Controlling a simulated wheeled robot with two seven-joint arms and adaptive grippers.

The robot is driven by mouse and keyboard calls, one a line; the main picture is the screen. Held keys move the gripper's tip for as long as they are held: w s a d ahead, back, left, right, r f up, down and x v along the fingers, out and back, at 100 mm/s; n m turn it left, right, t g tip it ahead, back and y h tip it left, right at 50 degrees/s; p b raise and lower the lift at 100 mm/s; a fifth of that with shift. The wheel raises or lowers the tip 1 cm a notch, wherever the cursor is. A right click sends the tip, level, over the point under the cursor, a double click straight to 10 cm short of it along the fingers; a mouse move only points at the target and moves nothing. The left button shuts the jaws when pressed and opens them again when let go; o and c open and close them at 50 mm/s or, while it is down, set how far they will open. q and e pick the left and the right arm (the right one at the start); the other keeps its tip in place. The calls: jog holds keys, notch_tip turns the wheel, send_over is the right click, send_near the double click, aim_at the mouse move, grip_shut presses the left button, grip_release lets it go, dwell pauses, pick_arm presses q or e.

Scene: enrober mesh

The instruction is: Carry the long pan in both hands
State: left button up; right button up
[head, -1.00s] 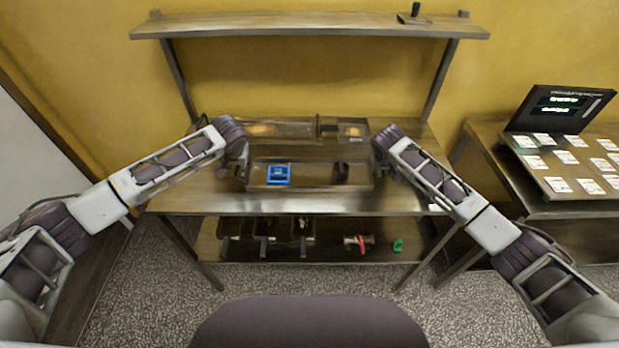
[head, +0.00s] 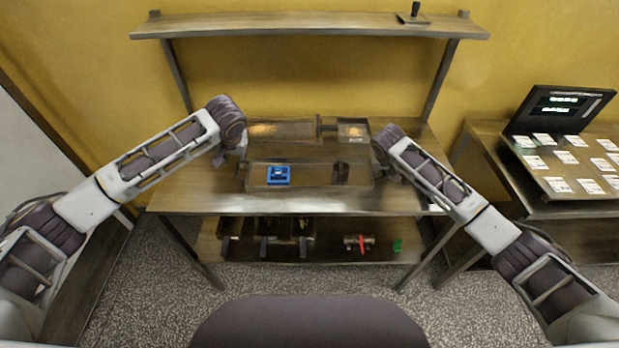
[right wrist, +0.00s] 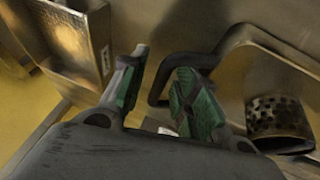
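The long pan (head: 315,176) lies on the steel table. It holds a blue block (head: 278,175) at its left and a dark perforated cup (head: 341,173) at its right; the cup shows in the right wrist view (right wrist: 278,118). My left gripper (head: 243,150) is above the pan's left end, small and mostly hidden by my wrist; its finger state is unclear. My right gripper (right wrist: 160,78) is open at the pan's right end. The dark loop handle (right wrist: 157,84) shows beside and partly behind its green-padded fingers; I cannot tell whether they touch it.
Behind the pan stands a metal unit (head: 285,131) with an amber inside. An upper shelf (head: 300,27) spans above. The lower shelf (head: 335,251) holds several small items. A side table at right carries a screen (head: 560,107) and cards.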

jog(key=v, duration=1.2)
dwell(0.3)
jog(key=shift+f, duration=0.1)
dwell(0.4)
